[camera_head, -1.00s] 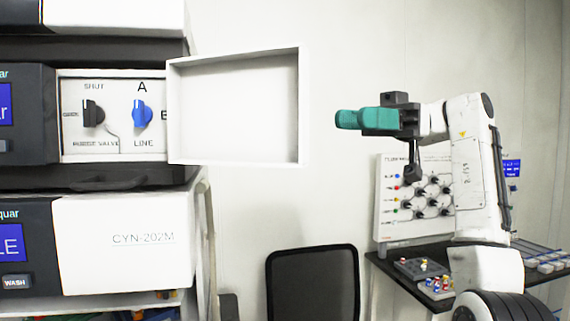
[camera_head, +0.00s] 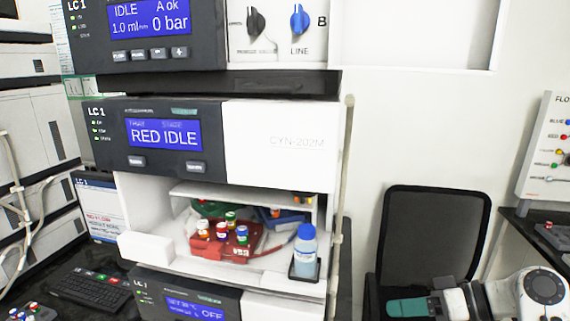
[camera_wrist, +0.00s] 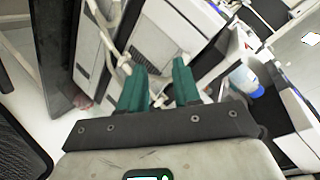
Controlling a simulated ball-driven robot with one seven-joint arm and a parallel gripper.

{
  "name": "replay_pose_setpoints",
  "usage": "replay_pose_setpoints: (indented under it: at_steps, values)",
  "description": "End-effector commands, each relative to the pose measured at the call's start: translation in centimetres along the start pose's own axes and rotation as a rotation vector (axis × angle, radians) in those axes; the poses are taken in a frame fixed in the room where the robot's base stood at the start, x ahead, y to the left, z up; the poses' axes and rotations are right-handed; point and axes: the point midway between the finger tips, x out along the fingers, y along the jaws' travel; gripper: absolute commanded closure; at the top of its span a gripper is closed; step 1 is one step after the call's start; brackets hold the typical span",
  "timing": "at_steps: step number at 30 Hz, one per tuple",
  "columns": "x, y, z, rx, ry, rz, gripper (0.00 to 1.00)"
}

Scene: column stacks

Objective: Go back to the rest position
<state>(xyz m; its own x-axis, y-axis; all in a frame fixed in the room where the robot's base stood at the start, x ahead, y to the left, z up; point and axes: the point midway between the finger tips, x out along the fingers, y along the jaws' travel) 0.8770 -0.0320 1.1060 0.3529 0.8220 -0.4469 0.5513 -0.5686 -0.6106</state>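My gripper (camera_head: 398,307) is low at the bottom right of the head view, in front of the dark chair. Its teal fingers point left there. In the wrist view my gripper (camera_wrist: 159,68) shows two teal fingers apart with nothing between them, so it is open and empty. My white arm is folded low at the right edge of the head view.
The stacked instrument (camera_head: 285,145) stands left of my gripper. Its open bay holds a red vial rack (camera_head: 222,243) and a blue-capped bottle (camera_head: 305,254). A dark chair (camera_head: 435,235) is behind my gripper. A valve panel (camera_head: 547,150) stands at the right.

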Motion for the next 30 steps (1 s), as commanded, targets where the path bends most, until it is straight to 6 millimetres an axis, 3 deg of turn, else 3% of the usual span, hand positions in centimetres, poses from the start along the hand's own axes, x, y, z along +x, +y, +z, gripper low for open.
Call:
replay_pose_setpoints:
  at_steps: [1,3,9,14,18,21,24,30]
  values:
    - [1.4,0.8,3.2,0.047,-0.033,0.045,0.68]
    - [2.7,1.8,7.3,0.106,-0.075,0.120,0.68]
    - [4.1,3.0,18.9,0.245,-0.206,0.345,0.68]
    - [3.0,2.4,27.8,0.322,-0.315,0.536,0.68]
    - [0.4,1.0,34.5,0.364,-0.409,0.704,0.68]
    - [-1.8,-0.2,37.9,0.378,-0.464,0.809,0.68]
    - [-3.7,-1.2,40.1,0.380,-0.502,0.889,0.68]
    - [-5.5,-2.2,41.7,0.379,-0.534,0.960,0.68]
